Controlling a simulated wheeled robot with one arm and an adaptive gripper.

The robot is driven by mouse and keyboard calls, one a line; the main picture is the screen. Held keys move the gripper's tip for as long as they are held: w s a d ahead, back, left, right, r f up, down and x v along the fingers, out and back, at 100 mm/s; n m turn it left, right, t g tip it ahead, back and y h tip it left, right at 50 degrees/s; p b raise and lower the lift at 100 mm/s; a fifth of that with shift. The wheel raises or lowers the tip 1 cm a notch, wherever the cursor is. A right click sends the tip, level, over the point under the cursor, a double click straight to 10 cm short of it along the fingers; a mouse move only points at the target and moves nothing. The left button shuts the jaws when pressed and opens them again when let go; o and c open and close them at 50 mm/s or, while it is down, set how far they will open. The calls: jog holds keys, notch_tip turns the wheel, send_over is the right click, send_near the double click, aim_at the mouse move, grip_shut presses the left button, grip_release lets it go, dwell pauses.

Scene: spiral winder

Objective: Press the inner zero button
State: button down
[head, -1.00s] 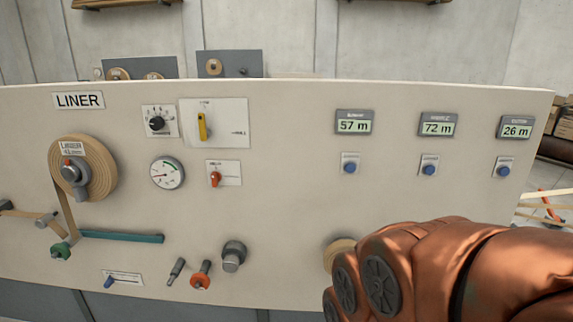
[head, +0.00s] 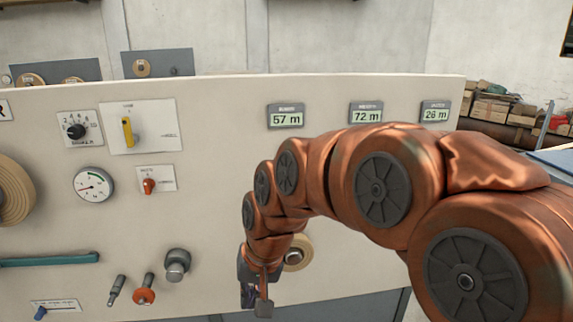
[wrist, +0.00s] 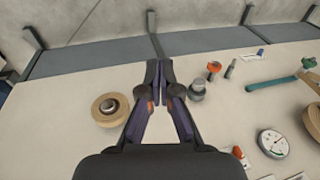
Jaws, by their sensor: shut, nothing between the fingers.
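Three displays stand at the upper right of the pale panel in the head view: 57 m (head: 286,118), 72 m (head: 365,116) and 26 m (head: 434,115). Their small labels are too blurred to read for sure. The blue buttons below them are hidden behind my arm. My gripper (head: 256,300) hangs low in front of the panel, left of the tape roll (head: 298,254) and well below the displays. In the wrist view my gripper (wrist: 159,72) is shut and empty, with the panel behind it and no blue zero button visible.
A grey cylindrical knob (head: 177,264) and an orange-collared peg (head: 145,290) stick out left of my gripper. A gauge (head: 93,185), a yellow switch (head: 127,132) and a red switch (head: 149,186) sit further left. A teal bar (head: 50,259) crosses the lower left.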

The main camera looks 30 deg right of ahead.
jog(key=w+d+r+m+t, duration=0.25)
jog(key=w+d, duration=0.25)
jog(key=w, duration=0.3)
jog(key=w+d+r+m+t, duration=0.2)
jog(key=w+d+m, duration=0.1)
jog(key=w+d, duration=0.4)
jog(key=w+d+r+m+t+h, duration=0.1)
jog(key=w+d+r+m+t, duration=0.2)
jog(key=d, duration=1)
jog(key=w+m, duration=0.3)
jog(key=w, duration=0.2)
jog(key=shift+w+d+r+h+b, duration=0.2)
jog(key=shift+d+h+b, duration=0.1)
jog(key=shift+d+h, duration=0.1)
jog(key=w+d+p, duration=0.2)
jog(key=w+d, duration=0.1)
jog(key=w, duration=0.5)
jog(key=shift+d, duration=0.15)
jog(key=shift+w, duration=0.15)
jog(key=shift+w+d, duration=0.15)
jog(key=shift+w, duration=0.15)
